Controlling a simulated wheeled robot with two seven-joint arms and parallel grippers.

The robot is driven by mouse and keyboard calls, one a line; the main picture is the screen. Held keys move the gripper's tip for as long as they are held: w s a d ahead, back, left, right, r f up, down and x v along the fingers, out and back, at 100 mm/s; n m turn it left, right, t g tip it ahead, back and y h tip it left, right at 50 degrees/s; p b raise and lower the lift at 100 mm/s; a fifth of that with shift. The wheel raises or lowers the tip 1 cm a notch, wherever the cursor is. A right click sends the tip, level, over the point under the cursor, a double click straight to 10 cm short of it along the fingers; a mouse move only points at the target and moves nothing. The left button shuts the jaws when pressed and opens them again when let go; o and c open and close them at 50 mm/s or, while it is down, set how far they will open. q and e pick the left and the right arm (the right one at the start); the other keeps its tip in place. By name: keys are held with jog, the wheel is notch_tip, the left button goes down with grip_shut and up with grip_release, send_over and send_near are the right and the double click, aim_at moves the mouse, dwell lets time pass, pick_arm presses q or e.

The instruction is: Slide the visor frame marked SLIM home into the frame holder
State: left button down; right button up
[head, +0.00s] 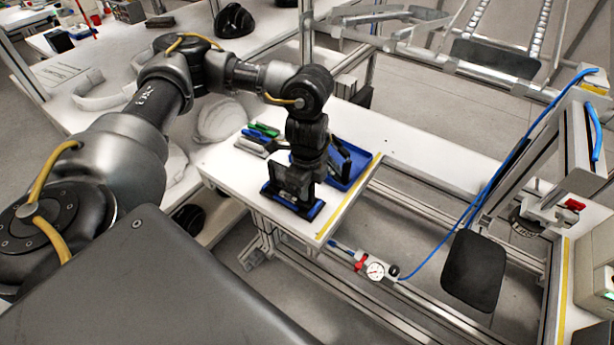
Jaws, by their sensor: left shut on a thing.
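My left gripper (296,190) points down over the white bench near its front edge. It is shut on a dark, thin piece, probably a visor frame, mostly hidden by the fingers. Directly under and around the fingertips is a low black and blue piece (314,212), which looks like the frame holder. I cannot tell how far the held piece sits in it. Another dark frame-like piece (342,158) stands tilted in a blue tray (364,172) to the right, behind the gripper. No SLIM marking is readable. My right gripper is not in view.
Green, blue and grey items (262,137) lie on the white bench (222,165) left of the gripper. A yellow strip (350,207) marks the bench's right edge. Beyond it are metal rails, a pressure gauge (376,270) and a blue hose (440,253). A black helmet shell (234,20) sits farther back.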

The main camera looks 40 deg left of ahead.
pick_arm(q)
jog(key=shift+f, duration=0.45)
jog(key=c, duration=1.3)
grip_release()
jog(key=shift+c, duration=0.2)
jog(key=shift+r, duration=0.15)
notch_tip(320, 180, up, 11)
jog(key=shift+f, duration=0.2)
